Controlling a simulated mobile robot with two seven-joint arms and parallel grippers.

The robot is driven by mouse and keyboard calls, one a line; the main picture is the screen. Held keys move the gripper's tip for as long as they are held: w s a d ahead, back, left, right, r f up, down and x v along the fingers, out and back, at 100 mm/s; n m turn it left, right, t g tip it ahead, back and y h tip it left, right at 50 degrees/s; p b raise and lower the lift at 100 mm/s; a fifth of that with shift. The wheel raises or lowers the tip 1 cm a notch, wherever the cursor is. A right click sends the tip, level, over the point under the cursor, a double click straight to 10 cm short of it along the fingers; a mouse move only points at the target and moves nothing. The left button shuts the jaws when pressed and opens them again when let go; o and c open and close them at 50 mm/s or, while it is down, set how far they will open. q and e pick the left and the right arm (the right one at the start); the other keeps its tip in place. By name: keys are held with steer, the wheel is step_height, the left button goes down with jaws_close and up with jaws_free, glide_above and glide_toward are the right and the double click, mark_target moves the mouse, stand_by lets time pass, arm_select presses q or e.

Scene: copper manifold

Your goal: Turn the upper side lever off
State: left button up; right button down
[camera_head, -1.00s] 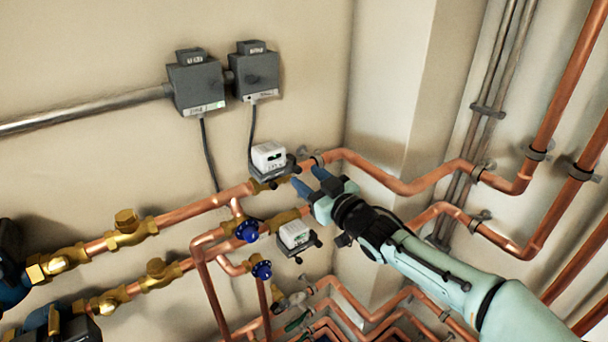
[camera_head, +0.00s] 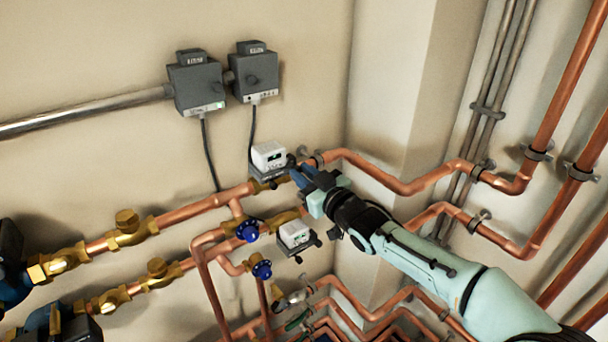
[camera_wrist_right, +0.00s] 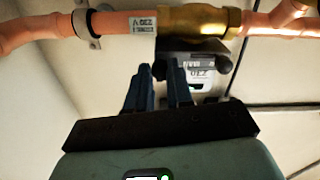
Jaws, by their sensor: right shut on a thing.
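The upper valve actuator (camera_head: 268,157), a white box on a dark base, sits on the upper copper pipe. Its dark side lever (camera_head: 291,161) is at its right side, by my fingertips. My right gripper (camera_head: 301,173) reaches in from the lower right and is shut on the lever. In the right wrist view the blue fingers (camera_wrist_right: 162,70) stand close together just below the brass valve body (camera_wrist_right: 198,20). The dark actuator base (camera_wrist_right: 193,50) is beside and behind them. The fingers hide most of the lever. My left gripper is not in view.
A second white actuator (camera_head: 294,236) sits just below, close to my right gripper. Blue valve handles (camera_head: 247,231) are at its left. Copper pipes (camera_head: 400,187) run right along the wall corner. Two grey boxes (camera_head: 254,77) with hanging cables are above.

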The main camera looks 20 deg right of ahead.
steer(key=m+p, duration=0.4)
steer(key=m, duration=0.3)
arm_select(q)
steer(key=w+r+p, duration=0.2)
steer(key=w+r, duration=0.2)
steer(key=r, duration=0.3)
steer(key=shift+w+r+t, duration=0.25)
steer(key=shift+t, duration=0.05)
arm_select(e)
steer(key=shift+m, duration=4.3)
steer(key=c, duration=1)
jaws_free()
steer(key=shift+s, duration=0.15)
